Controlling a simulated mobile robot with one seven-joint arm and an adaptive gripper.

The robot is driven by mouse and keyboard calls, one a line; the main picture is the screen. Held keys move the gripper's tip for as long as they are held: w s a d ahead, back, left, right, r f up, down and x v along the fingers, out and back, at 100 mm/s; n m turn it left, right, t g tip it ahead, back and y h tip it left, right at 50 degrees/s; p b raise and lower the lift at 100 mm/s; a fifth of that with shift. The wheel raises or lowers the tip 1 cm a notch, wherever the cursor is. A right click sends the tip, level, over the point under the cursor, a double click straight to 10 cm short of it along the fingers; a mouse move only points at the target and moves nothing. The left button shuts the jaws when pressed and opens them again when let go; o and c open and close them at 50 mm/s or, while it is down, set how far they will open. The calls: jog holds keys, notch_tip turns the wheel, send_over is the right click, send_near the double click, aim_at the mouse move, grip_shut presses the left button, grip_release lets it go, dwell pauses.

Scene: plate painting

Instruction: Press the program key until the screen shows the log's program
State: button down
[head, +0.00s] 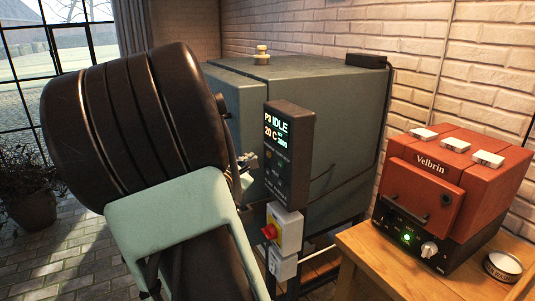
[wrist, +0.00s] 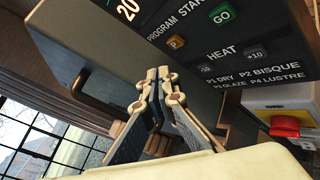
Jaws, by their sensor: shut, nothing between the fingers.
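The controller (head: 290,150) is a dark upright panel beside the large grey-green kiln (head: 330,100). Its screen (head: 277,130) reads "P3 IDLE" and "20 C", with a small set value that I cannot read surely. In the wrist view the orange program key (wrist: 176,41), marked P, lies under the word PROGRAM. The green GO key (wrist: 221,14) is to its right, with the HEAT keys -10 and +10 below. My gripper (wrist: 158,74) is shut and empty, its tips just below the program key in the picture; I cannot tell whether they touch the panel. No log is in view.
A red rotary switch (head: 270,231) on a yellow-and-white box sits below the controller. A small red kiln (head: 440,180) marked Velbrin stands on a wooden table (head: 365,252) at right, with a round tin (head: 502,266). The panel legend lists P1 DRY, P2 BISQUE, P3 GLAZE, P4 LUSTRE.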

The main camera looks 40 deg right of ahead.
jog(key=a, duration=0.2)
jog(key=shift+w+a+p, duration=0.3)
jog(key=shift+a, duration=0.1)
dwell(0.7)
